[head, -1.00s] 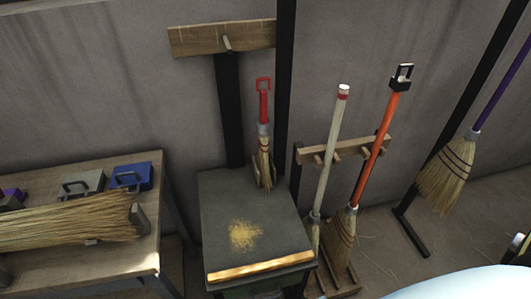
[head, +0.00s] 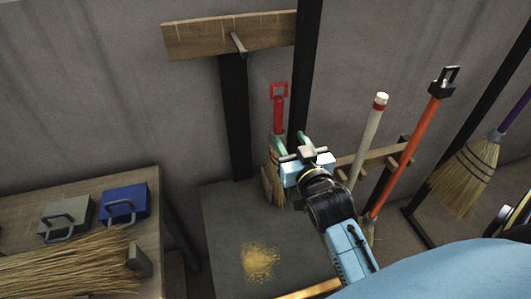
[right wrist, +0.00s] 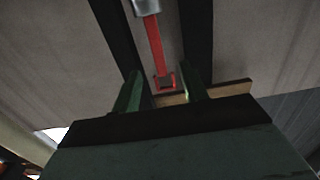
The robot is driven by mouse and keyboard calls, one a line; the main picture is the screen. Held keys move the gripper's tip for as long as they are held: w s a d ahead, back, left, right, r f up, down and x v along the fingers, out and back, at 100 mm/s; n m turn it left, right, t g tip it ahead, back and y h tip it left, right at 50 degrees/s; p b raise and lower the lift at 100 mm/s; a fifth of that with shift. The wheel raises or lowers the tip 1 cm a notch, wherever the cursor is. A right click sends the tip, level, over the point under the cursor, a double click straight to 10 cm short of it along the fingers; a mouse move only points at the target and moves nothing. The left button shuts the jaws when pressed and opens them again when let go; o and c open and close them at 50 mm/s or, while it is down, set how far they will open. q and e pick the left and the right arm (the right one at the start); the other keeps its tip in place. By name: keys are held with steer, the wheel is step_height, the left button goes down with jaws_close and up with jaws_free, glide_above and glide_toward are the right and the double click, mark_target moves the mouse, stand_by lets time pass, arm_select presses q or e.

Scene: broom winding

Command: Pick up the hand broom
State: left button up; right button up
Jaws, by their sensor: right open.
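The hand broom (head: 278,112) has a red handle with a loop on top, a grey collar and short straw bristles. It stands upright at the back of a small dark-topped table, near the wall. My right gripper (head: 291,143) is open just in front of the broom, at about collar height, and partly covers its lower half. In the right wrist view the red handle (right wrist: 155,45) shows between and beyond the two green fingers of my right gripper (right wrist: 160,88). I cannot tell whether they touch it. My left gripper is out of view.
The dark-topped table (head: 222,215) bears a pile of yellow bits (head: 258,261). A black post (head: 304,70) rises close behind my right gripper. Long brooms with white (head: 368,135) and orange (head: 408,150) handles stand in a rack at right. A workbench (head: 60,195) is at left.

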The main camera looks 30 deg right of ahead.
mark_target(280, 115)
steer(key=w, duration=0.1)
steer(key=w+d+r, duration=0.1)
steer(key=w, duration=0.2)
steer(key=shift+w+d+r, duration=0.15)
steer(key=shift+w+d, duration=0.1)
steer(key=shift+w, duration=0.05)
steer(key=shift+x, duration=2.05)
steer(key=x, duration=0.3)
steer(key=shift+w+d+f+b, duration=0.2)
steer(key=shift+w+f+b, duration=0.1)
steer(key=shift+b, duration=0.1)
steer(key=shift+w, duration=0.25)
steer(key=shift+r, duration=0.1)
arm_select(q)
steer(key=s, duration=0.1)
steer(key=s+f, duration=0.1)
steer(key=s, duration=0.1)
arm_select(e)
jaws_close()
